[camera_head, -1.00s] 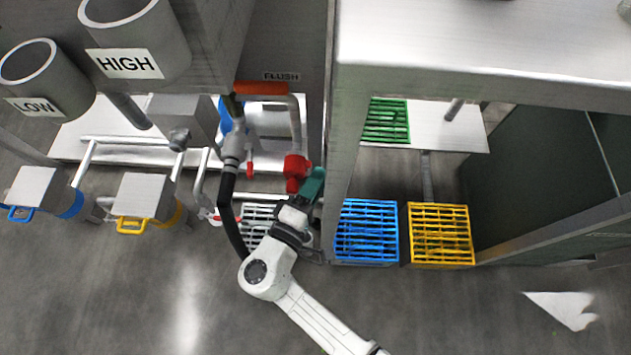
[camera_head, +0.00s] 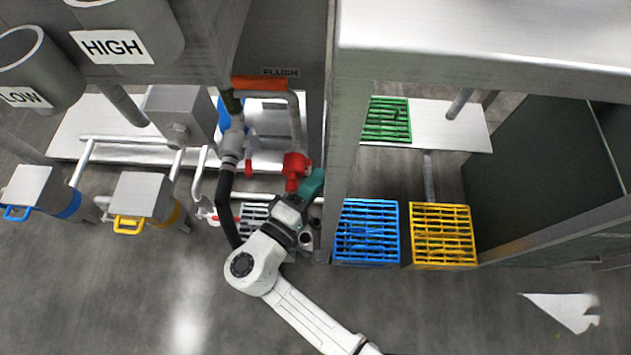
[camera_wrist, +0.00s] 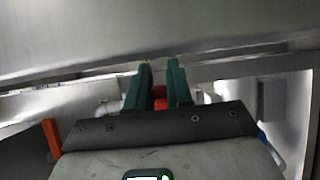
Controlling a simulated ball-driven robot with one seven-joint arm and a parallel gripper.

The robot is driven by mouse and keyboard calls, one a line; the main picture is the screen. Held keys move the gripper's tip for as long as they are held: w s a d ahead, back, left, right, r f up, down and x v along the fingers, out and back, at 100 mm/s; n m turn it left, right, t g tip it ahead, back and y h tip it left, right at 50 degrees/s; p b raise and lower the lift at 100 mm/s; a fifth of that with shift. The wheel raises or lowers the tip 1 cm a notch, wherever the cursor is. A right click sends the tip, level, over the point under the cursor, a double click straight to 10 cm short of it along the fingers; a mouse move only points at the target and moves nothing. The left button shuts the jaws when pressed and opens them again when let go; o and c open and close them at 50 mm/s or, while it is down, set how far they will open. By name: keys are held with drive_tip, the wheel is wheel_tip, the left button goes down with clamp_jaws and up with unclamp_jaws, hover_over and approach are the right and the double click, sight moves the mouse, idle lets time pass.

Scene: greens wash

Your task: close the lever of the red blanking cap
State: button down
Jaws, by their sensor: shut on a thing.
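The red blanking cap (camera_head: 297,163) is on the end of the grey pipe below the FLUSH label in the head view. A red part, seemingly its lever (camera_head: 291,184), points down from it beside my fingers. My gripper (camera_head: 310,184), with teal fingers, is right at the cap's lower right side. In the wrist view the two fingers of my gripper (camera_wrist: 158,75) stand close together with a red piece (camera_wrist: 160,103) between them, so they are shut on it. The fingers and dark palm hide most of that piece, and the lever's exact angle is unclear.
A black hose (camera_head: 225,195) with a grey coupling hangs close left of my arm. A steel post (camera_head: 343,130) stands close right. Blue (camera_head: 367,203) and yellow (camera_head: 442,206) crates are beyond it. Open floor lies in front.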

drive_tip(key=shift+a, duration=0.15)
drive_tip(key=c, duration=1.1)
unclamp_jaws()
drive_tip(key=shift+s+a, duration=0.1)
drive_tip(key=p+v, duration=0.2)
drive_tip(key=v, duration=0.8)
drive_tip(key=shift+s+a+f, duration=0.1)
drive_tip(key=shift+s+a, duration=0.05)
drive_tip(key=shift+s, duration=0.15)
